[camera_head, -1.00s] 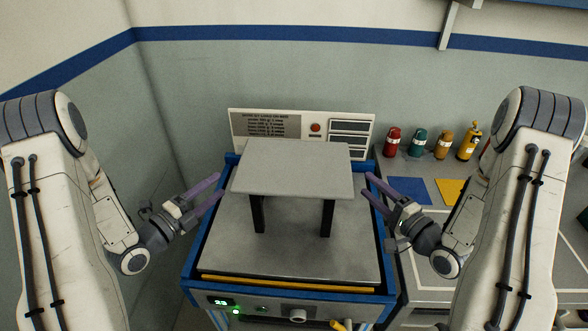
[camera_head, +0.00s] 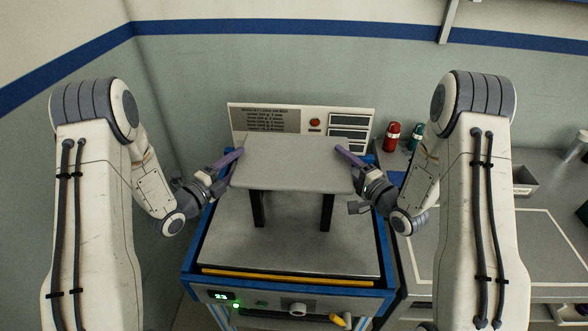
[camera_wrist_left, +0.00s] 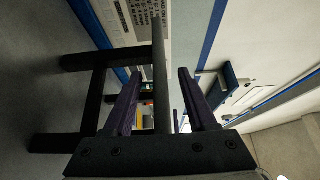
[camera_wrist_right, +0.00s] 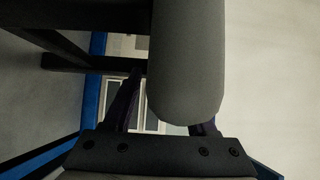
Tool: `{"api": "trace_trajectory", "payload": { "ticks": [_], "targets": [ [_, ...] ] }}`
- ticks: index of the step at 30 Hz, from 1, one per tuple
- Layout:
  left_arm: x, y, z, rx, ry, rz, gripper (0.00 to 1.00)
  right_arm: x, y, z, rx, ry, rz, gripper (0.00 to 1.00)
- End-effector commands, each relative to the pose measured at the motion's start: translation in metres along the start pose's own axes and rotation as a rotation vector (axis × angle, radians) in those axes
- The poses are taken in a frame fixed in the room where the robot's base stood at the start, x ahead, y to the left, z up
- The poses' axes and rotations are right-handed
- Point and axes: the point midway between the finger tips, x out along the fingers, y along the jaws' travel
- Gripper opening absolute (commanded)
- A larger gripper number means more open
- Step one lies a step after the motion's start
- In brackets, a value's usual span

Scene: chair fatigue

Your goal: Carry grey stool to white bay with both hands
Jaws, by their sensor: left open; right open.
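The grey stool (camera_head: 295,176), with a flat grey seat and dark legs, stands upright on the grey plate of the blue-framed test machine. My left gripper (camera_head: 233,158) is open at the seat's left edge. In the left wrist view the seat edge (camera_wrist_left: 160,70) lies between its purple fingers. My right gripper (camera_head: 347,156) is open at the seat's right edge. In the right wrist view the seat end (camera_wrist_right: 187,60) lies between its fingers, partly hiding one. A white-outlined bay (camera_head: 545,250) shows on the bench at right, partly covered by my right arm.
The machine's blue frame (camera_head: 193,262) surrounds the plate. A white panel with screens (camera_head: 265,119) stands close behind the stool. Red (camera_head: 391,137) and green (camera_head: 416,138) bottles and a grey bin (camera_head: 524,178) are on the bench. A wall closes off the left.

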Motion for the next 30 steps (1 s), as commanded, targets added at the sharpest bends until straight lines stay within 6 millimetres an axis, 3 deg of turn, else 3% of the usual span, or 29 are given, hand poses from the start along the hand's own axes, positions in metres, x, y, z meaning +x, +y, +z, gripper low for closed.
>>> {"api": "trace_trajectory", "payload": {
  "ticks": [11, 15, 16, 30],
  "targets": [
    [0.0053, 0.0001, -0.0001, 0.0, 0.0, 0.001, 0.57, 0.0055, -0.0001, 0.0, 0.0, 0.001, 0.0, 0.57],
    [0.0052, 0.0, -0.0001, 0.0, 0.0, 0.0, 0.08, 0.0053, -0.0001, 0.0, 0.0, 0.0, 0.0, 0.08],
    [0.0051, 0.0, -0.0001, 0.0, 0.0, 0.001, 0.0, 0.0053, -0.0001, 0.0001, 0.0, 0.0, 0.0, 0.0],
    [0.0049, 0.0002, -0.0001, 0.0, 0.0, 0.001, 0.0, 0.005, 0.0001, 0.0001, 0.0, 0.0, 0.0, 0.0]
  ]
}}
